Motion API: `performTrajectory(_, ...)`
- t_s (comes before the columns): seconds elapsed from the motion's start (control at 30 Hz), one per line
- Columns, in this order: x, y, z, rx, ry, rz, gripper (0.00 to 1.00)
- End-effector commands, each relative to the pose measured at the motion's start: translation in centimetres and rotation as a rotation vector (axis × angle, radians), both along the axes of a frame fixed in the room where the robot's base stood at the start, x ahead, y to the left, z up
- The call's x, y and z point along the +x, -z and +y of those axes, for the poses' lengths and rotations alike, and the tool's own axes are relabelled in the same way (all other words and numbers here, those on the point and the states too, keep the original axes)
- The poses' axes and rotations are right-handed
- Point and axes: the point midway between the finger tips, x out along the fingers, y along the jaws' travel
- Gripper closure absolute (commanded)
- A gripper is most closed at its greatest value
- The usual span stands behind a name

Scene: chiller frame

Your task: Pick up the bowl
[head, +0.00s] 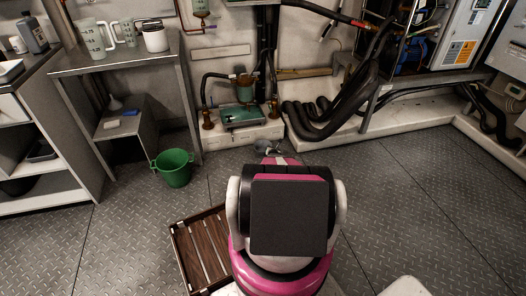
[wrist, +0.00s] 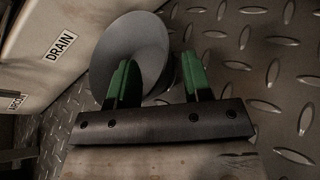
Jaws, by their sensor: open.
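The grey bowl (wrist: 140,38) is in the upper left of the wrist view, its round mouth facing up towards the camera, on or just above the metal floor. My gripper (wrist: 156,62) has two green fingers spread apart. The left finger overlaps the bowl's mouth and the right finger is just beyond its right side, so the near right wall lies between them. I cannot tell whether either finger touches it. In the head view my arm covers most of that spot.
A white ledge with a DRAIN label (wrist: 62,44) runs close on the bowl's left. In the head view, a green bucket (head: 173,168) and a brown slatted crate (head: 182,246) stand left of my arm. Black hoses (head: 330,120) lie behind. Floor on the right is clear.

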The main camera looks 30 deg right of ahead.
Motion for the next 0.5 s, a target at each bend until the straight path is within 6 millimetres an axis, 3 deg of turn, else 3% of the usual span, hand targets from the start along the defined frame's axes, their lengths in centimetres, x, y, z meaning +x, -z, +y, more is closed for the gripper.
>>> performTrajectory(0.2,2.9,1.4,-1.4,0.0,0.0,0.0,0.55)
performTrajectory(0.5,3.2,1.4,-1.5,0.0,0.0,0.0,0.55)
